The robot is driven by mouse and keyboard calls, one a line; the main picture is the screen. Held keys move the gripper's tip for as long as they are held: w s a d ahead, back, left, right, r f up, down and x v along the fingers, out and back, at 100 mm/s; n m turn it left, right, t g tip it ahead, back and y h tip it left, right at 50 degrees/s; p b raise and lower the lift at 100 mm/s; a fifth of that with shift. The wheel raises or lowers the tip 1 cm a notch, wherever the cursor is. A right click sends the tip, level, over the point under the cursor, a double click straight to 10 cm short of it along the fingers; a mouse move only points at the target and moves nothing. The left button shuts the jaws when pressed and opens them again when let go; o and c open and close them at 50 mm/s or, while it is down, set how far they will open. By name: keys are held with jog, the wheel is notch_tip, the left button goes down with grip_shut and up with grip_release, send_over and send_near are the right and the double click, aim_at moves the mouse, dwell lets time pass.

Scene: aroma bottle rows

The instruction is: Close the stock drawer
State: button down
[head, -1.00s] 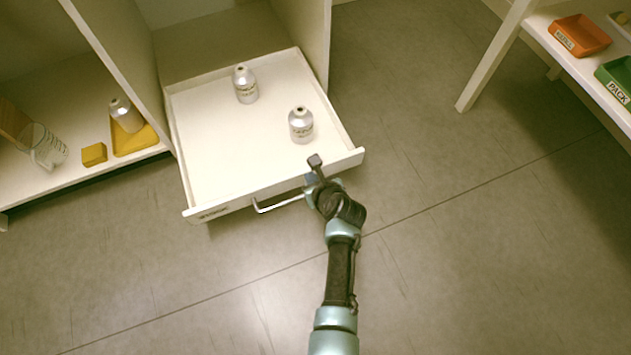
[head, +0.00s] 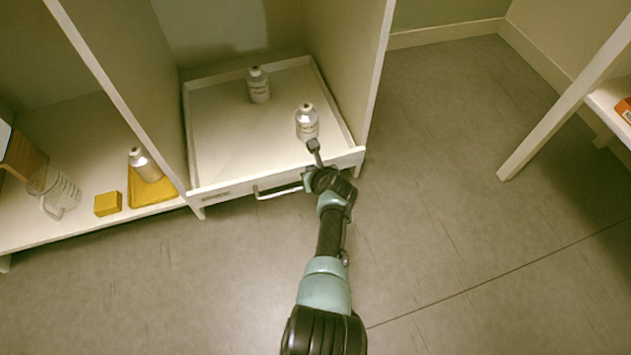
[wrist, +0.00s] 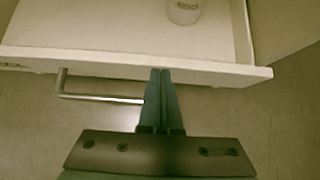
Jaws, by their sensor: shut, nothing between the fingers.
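The stock drawer (head: 225,155) is a shallow white tray low in the cabinet, with its front panel (head: 235,187) close to the cabinet's front edge. Two silver bottles stand upright in it, one at the back (head: 258,86) and one at the front right (head: 307,123). A metal bar handle (head: 278,192) is on the front panel. My gripper (head: 307,181) is shut and empty at the front panel, right of the handle. In the wrist view its fingertips (wrist: 160,72) meet the panel (wrist: 215,72), apparently touching; the handle (wrist: 100,98) is left of them.
The left bay holds a tilted silver bottle (head: 145,165) on a yellow stand (head: 150,190), a yellow block (head: 108,203) and a clear jug (head: 60,190). A white table (head: 560,120) stands at the right. The floor (head: 450,220) between is clear.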

jog(key=shift+w+a+r, duration=0.1)
jog(key=shift+w+a, duration=0.05)
jog(key=shift+w, duration=0.35)
jog(key=shift+w+a+r, duration=0.1)
jog(key=shift+w, duration=0.35)
jog(key=shift+w+r, duration=0.1)
jog(key=shift+s, duration=0.3)
jog(key=s+d+r+p, duration=0.3)
jog(key=s+r+p, duration=0.3)
jog(key=s+p, duration=0.4)
jog(key=shift+s+d+p, duration=0.3)
jog(key=shift+s+p, duration=0.1)
jog(key=shift+p, duration=0.85)
jog(key=shift+r, duration=0.1)
